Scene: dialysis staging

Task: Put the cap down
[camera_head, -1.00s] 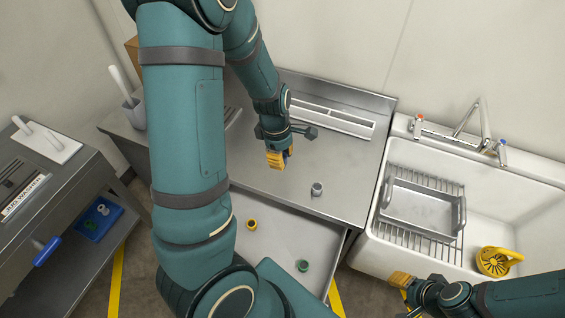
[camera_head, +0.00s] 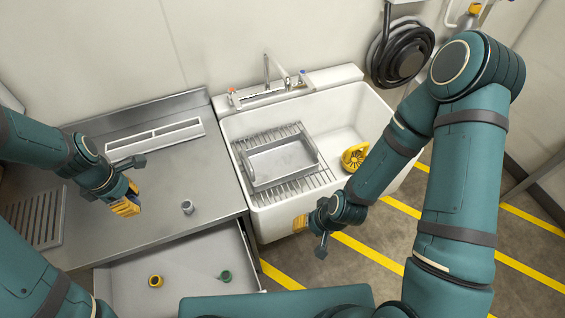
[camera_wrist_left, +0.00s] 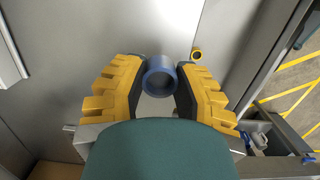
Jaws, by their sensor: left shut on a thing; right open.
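A blue ring-shaped cap (camera_wrist_left: 160,78) sits between the yellow fingers of my left gripper (camera_wrist_left: 158,92) in the left wrist view. In the head view my left gripper (camera_head: 125,206) is over the steel counter (camera_head: 110,232), shut on the cap, which is mostly hidden there by the fingers. I cannot tell whether the cap touches the counter. My right gripper (camera_head: 302,223) is open and empty, in front of the sink's front edge.
A small grey cap (camera_head: 187,207) stands on the counter right of my left gripper. An open drawer (camera_head: 195,262) below holds a yellow cap (camera_head: 155,281) and a green cap (camera_head: 226,276). The sink (camera_head: 345,100) holds a rack with a metal tray (camera_head: 283,160) and a yellow round part (camera_head: 354,157).

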